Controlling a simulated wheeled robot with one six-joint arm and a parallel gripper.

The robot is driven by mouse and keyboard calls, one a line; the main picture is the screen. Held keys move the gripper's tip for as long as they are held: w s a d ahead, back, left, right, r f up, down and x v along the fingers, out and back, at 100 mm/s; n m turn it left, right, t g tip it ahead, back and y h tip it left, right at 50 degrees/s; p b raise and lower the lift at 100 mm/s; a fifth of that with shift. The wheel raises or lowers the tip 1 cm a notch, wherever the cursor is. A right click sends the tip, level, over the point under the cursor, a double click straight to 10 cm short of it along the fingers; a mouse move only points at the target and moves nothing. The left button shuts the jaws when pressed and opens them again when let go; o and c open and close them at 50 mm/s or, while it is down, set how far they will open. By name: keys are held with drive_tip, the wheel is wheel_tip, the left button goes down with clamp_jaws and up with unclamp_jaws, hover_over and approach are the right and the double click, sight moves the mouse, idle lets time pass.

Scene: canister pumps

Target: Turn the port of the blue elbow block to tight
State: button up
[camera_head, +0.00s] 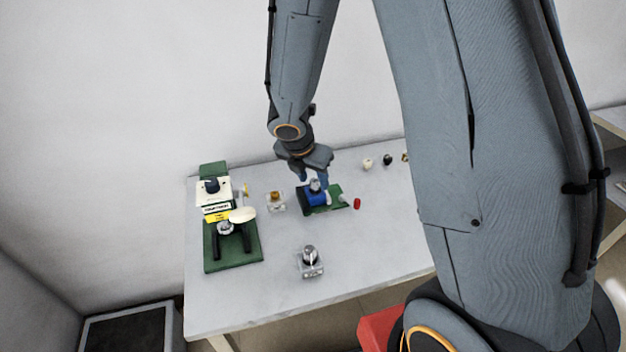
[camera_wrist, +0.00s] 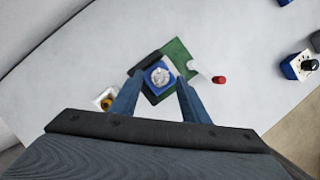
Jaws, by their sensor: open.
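The blue elbow block (camera_head: 316,199) sits on a green mat (camera_head: 337,204) near the middle of the white table. A round silver port (camera_head: 315,185) is on top of it. In the wrist view the port (camera_wrist: 159,77) faces up from the blue block (camera_wrist: 151,91). My gripper (camera_head: 312,178) points down just above the block. In the wrist view its blue fingers (camera_wrist: 154,92) are apart, one on either side of the port in the picture. Whether they touch it I cannot tell. Any marking for tight is too small to read.
A white and green device (camera_head: 213,192) stands on a green base at the left. A clear block with a silver knob (camera_head: 309,262) is near the front, and one with a brass knob (camera_head: 275,201) is left of the elbow block. A red piece (camera_head: 357,203) lies to the right.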

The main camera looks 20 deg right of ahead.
drive_tip(key=shift+w+d+f, duration=0.1)
drive_tip(key=shift+f, duration=0.25)
clamp_jaws()
